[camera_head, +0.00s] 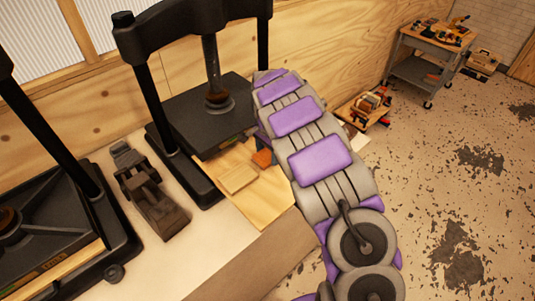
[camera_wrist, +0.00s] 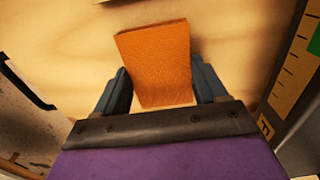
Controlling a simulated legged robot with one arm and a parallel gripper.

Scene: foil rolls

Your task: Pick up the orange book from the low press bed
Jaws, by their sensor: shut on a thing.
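The orange book (camera_wrist: 157,62) shows in the wrist view between the two blue-grey fingers of my gripper (camera_wrist: 160,88). My gripper is shut on it, with a finger at each side. In the head view a small part of the orange book (camera_head: 263,158) shows beside my gripper (camera_head: 268,146), which my arm mostly hides. The low press bed (camera_head: 265,198) is a pale wooden board under the black press. The book is at or just above this board; I cannot tell whether it touches.
A tan block (camera_head: 237,178) lies on the board to the left of the book. The black press (camera_head: 205,110) stands close behind, its dark platen above the board. A dark metal tool (camera_head: 152,195) and a second press (camera_head: 50,225) stand at left. Open floor lies to the right.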

